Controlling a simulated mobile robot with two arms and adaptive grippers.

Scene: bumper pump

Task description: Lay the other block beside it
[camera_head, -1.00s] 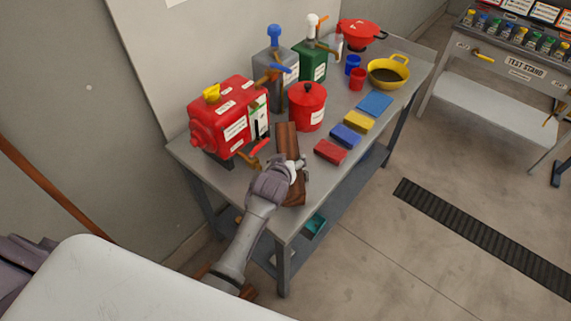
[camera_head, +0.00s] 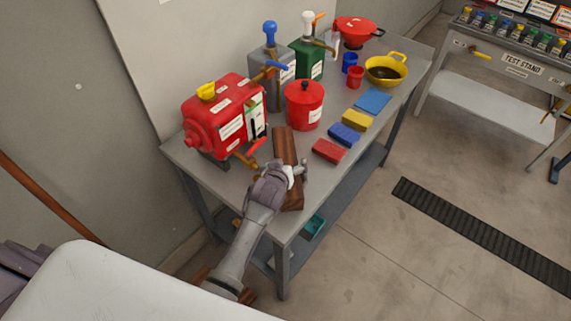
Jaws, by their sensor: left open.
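Dark brown wood (camera_head: 285,143) lies lengthwise on the near part of the grey metal table (camera_head: 236,183), between the red machine and the coloured blocks. More brown wood shows at the near end (camera_head: 293,202), beyond my gripper. My gripper hides the middle, so I cannot tell whether this is one long block or two in line. My left gripper (camera_head: 299,172) is open over the wood, with its fingers close to it; contact is unclear. My right gripper is not in view.
A red machine (camera_head: 222,122) and a red lidded pot (camera_head: 304,106) stand close by. Red (camera_head: 328,151), blue (camera_head: 344,134) and yellow (camera_head: 357,120) pads line the right edge. Pump bottles stand behind. Brown pieces show low beside my arm.

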